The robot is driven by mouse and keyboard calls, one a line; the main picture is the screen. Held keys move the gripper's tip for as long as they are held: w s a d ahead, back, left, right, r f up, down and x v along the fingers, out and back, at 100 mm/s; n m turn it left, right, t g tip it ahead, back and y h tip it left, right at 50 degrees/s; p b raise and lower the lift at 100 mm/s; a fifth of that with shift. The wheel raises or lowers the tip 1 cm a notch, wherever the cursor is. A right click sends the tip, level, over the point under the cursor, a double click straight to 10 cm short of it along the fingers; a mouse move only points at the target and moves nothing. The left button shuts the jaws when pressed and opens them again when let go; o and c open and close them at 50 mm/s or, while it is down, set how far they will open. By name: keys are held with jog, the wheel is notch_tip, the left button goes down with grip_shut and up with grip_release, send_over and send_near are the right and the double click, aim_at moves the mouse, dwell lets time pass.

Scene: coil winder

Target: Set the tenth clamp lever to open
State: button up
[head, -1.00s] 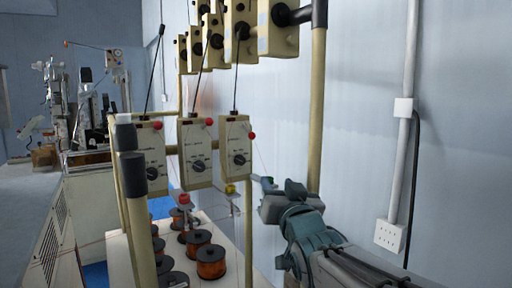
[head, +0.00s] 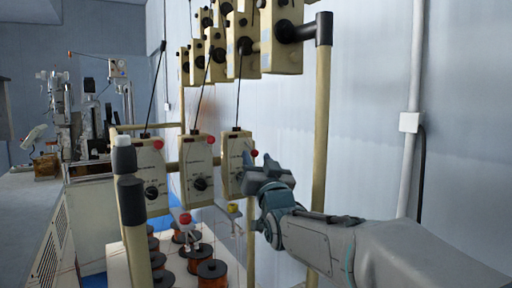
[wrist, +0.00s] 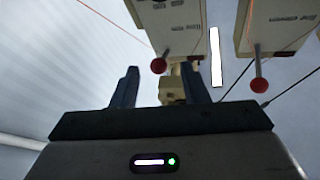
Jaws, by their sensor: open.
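Three cream boxes hang in a lower row on the rack, each with a dark dial and a red knob: left (head: 151,178), middle (head: 197,172) and right (head: 236,162). In the wrist view two boxes hang above with red-tipped levers, a left knob (wrist: 159,66) and a right knob (wrist: 258,84).
An upper row of boxes (head: 283,38) hangs above, with thin dark rods between. Rack posts (head: 320,130) stand beside my arm. Copper spools (head: 211,273) and small red and yellow knobs (head: 233,208) sit below. The wall with a conduit (head: 412,90) lies right.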

aim_at(255, 155)
jog(key=shift+p+x, duration=0.5)
jog(key=shift+x, duration=1.3)
grip_shut()
